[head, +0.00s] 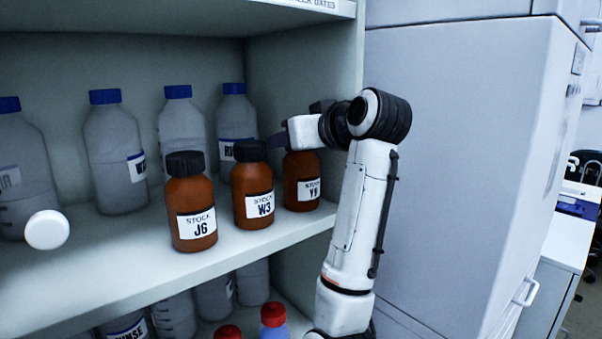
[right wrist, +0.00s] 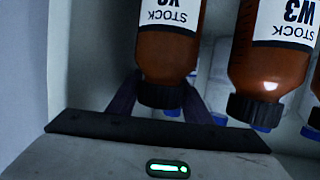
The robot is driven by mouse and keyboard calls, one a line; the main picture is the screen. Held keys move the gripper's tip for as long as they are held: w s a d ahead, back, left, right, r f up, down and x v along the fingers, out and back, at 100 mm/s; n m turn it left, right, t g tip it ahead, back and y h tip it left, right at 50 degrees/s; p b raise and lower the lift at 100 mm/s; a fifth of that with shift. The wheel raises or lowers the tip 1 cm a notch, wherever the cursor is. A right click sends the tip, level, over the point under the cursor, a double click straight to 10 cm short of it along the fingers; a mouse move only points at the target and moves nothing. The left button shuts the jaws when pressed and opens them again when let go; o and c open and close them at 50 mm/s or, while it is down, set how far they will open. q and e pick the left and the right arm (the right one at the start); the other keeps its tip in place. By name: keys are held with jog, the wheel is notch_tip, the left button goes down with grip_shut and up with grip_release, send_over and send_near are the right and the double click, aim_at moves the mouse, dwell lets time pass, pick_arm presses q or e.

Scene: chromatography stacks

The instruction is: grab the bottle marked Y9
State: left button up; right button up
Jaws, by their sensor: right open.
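The amber bottle marked Y9 (head: 302,190) stands upright on the shelf, rightmost of three amber bottles. Its cap and upper part are hidden behind my right gripper (head: 288,142) in the head view. In the right wrist view, which is upside down, the Y9 bottle (right wrist: 168,52) has its dark cap between the two fingers of my right gripper (right wrist: 160,98). The fingers are open, one on each side of the cap; I cannot tell whether either touches it. Its label is partly cut off there. My left gripper is not in view.
Amber bottle W3 (head: 254,190) stands close left of Y9, with J6 (head: 191,205) further left. Clear blue-capped bottles (head: 115,150) stand behind. The shelf (head: 130,262) has a side wall right of Y9 and another board above. More bottles stand below.

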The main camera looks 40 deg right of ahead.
jog(key=shift+w+f, duration=0.1)
jog(key=shift+w, duration=0.2)
jog(key=shift+c, duration=0.4)
grip_shut()
